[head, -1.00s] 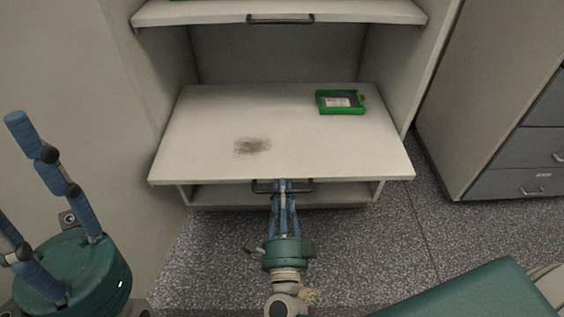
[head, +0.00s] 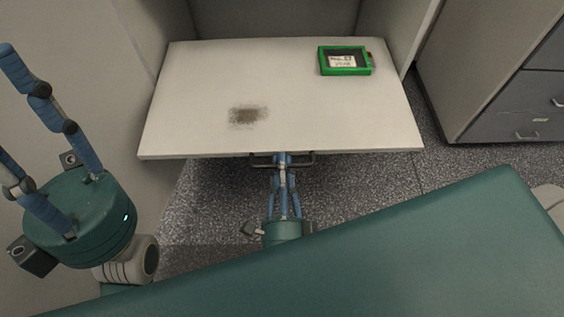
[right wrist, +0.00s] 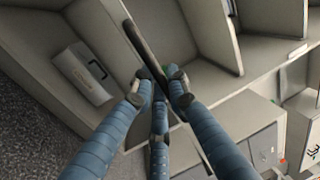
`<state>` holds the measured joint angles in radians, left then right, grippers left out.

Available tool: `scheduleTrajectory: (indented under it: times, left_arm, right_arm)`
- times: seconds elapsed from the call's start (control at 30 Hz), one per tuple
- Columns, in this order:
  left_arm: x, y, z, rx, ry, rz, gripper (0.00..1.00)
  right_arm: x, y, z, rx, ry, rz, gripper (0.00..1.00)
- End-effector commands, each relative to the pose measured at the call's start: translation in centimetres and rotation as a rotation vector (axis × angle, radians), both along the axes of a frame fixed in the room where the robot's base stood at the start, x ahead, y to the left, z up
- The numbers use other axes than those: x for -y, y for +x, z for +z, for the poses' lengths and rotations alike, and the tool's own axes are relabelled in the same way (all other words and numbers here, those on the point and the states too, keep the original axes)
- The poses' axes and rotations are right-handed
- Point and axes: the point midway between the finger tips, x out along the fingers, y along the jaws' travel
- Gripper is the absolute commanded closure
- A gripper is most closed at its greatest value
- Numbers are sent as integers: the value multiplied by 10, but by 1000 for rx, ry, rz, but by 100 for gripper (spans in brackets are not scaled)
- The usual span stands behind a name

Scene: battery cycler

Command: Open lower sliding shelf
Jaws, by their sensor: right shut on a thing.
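The lower sliding shelf (head: 300,120) is a pale board in the head view, standing out from the cabinet with floor visible below its front edge. A dark bar handle (head: 306,160) is on its front edge. My right gripper (head: 282,158) is shut on this handle, with its fingers over the middle. In the right wrist view the blue fingers close around the dark handle (right wrist: 143,47). My left gripper (head: 12,108) is at the left, empty, with its blue fingers spread apart and partly cut off by the picture edge.
A green-framed device (head: 344,61) lies at the back right of the shelf. A dark smudge (head: 248,115) marks its surface. A grey drawer cabinet (head: 515,100) stands to the right. Speckled floor (head: 380,175) is clear between it and the shelf. A cabinet wall is at the left.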

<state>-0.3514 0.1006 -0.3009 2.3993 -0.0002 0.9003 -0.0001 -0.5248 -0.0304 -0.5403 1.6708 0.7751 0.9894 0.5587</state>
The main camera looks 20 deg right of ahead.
Motion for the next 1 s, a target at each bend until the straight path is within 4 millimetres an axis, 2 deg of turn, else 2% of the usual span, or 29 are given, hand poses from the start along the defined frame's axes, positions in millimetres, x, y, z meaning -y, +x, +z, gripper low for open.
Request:
scheduleTrajectory:
  times: [0.03, 0.07, 0.13, 0.47, 0.57, 0.8, 1.0]
  left_arm:
    - [0, 0, 0, 0, 0, 0, 60]
    - [0, 0, 0, 0, 0, 0, 60]
    - [0, 0, 0, 0, 0, 0, 60]
    - [-1, -1, 2, 6, -3, 2, 60]
    - [-1, -1, 2, 5, -2, 2, 60]
    - [-1, 0, 1, 3, -1, 1, 60]
    - [0, 0, 1, 2, 0, 1, 60]
  right_arm:
    - [0, 1, 2, 5, 0, -2, 100]
    - [0, 1, 2, 5, 0, -2, 84]
    - [0, 1, 2, 5, 0, -2, 70]
    - [-1, -2, 0, 0, 0, 0, 70]
    - [-4, -11, -3, -2, 0, 1, 70]
    - [-15, -50, -10, -2, 0, 1, 70]
    - [-20, -68, -13, 2, -1, 0, 70]
